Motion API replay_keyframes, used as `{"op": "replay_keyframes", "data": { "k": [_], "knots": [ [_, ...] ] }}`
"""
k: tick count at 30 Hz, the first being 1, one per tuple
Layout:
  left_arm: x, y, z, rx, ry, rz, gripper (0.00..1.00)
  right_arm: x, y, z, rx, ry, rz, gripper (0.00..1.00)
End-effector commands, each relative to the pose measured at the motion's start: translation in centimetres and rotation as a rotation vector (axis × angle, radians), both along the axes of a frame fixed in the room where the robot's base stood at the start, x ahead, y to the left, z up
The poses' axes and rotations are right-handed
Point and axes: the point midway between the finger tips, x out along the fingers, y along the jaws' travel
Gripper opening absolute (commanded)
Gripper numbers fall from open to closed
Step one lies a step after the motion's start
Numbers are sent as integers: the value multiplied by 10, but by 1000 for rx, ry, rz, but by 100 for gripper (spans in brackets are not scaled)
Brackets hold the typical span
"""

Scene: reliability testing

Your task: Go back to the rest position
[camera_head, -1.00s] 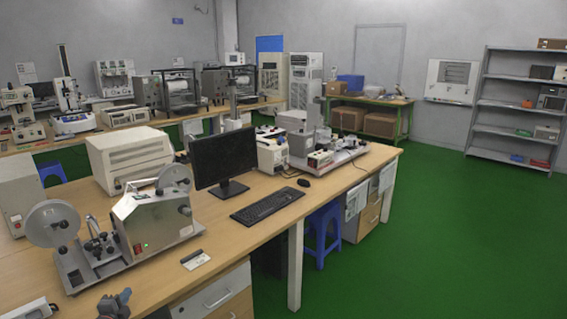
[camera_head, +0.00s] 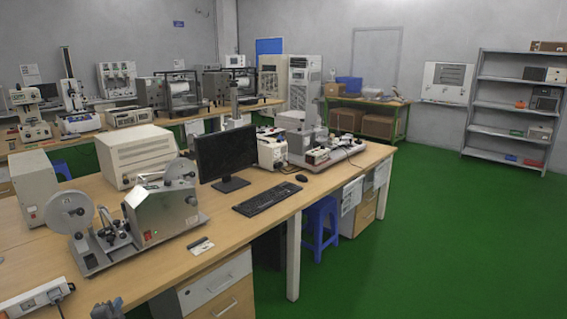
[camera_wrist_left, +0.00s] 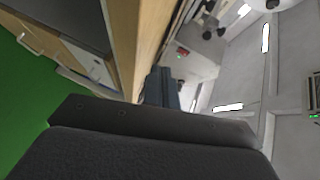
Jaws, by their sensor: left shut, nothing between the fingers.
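My left gripper (camera_head: 107,308) shows at the bottom edge of the head view, in front of the long wooden desk (camera_head: 225,247). It is shut and empty. In the left wrist view, the dark fingers (camera_wrist_left: 160,87) are together beyond the dark wrist housing, with the desk edge and drawers to their left. My right gripper is in neither view.
A grey reel tester (camera_head: 160,212), a monitor (camera_head: 226,155) and a keyboard (camera_head: 267,199) stand on the desk. A power strip (camera_head: 32,299) lies at its front left. A blue stool (camera_head: 320,226) stands under the desk. The green floor (camera_head: 440,230) at right is clear.

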Motion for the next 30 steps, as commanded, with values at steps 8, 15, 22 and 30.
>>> {"op": "replay_keyframes", "data": {
  "k": [8,15,22,30],
  "knots": [
    [-15,12,-5,-127,81,179,0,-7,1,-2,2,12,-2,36],
    [-53,-22,-9,-345,203,401,0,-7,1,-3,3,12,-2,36],
    [-139,-122,-49,-593,429,574,0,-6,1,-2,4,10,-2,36],
    [-250,-243,-80,-787,698,640,0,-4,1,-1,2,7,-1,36]
  ]
}}
